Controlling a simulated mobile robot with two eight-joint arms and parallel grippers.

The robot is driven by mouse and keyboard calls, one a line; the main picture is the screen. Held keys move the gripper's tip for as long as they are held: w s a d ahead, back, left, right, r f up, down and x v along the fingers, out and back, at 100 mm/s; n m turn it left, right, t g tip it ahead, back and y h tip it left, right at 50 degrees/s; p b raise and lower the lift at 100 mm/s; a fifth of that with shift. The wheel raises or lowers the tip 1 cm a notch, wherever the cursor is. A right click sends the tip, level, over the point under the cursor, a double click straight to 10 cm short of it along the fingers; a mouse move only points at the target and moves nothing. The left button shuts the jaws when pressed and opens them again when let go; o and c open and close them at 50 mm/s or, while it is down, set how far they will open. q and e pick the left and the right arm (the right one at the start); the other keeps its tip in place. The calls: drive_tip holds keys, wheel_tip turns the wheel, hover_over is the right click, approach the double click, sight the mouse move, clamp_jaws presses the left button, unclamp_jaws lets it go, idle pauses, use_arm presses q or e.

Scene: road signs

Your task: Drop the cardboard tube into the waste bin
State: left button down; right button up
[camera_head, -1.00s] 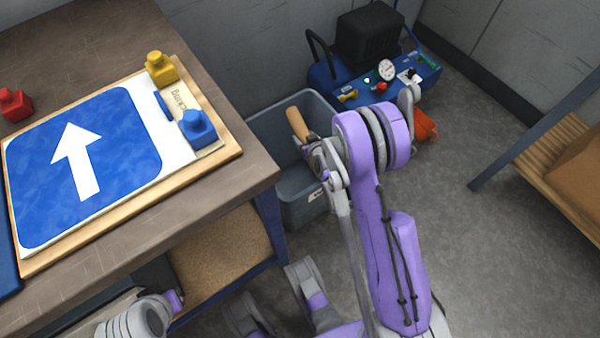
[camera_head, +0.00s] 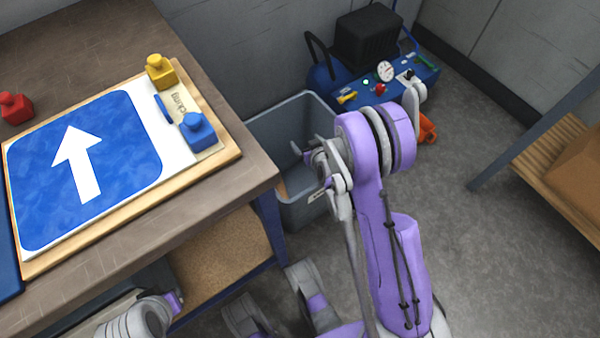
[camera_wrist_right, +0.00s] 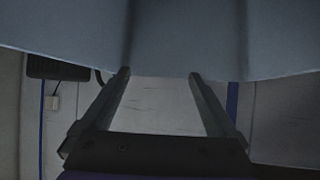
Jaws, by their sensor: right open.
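The grey waste bin (camera_head: 262,122) stands on the floor beside the workbench, partly covered by my right arm. My right gripper (camera_head: 310,165) is over the bin, open, with nothing between its fingers. The right wrist view shows the two fingers (camera_wrist_right: 160,75) apart and empty. A small brown piece, likely the cardboard tube (camera_head: 282,191), shows low between the bench corner and the bin's near side. Most of it is hidden, and I cannot tell whether it is inside or outside the bin.
The workbench (camera_head: 105,35) at left carries a blue arrow sign (camera_head: 120,150) on a board, with red, yellow and blue knobbed blocks. A blue compressor (camera_head: 405,88) stands behind the bin. A wooden rack (camera_head: 550,145) is at right.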

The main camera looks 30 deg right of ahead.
drive_tip(key=p+v, duration=0.1)
drive_tip(key=v, duration=0.7)
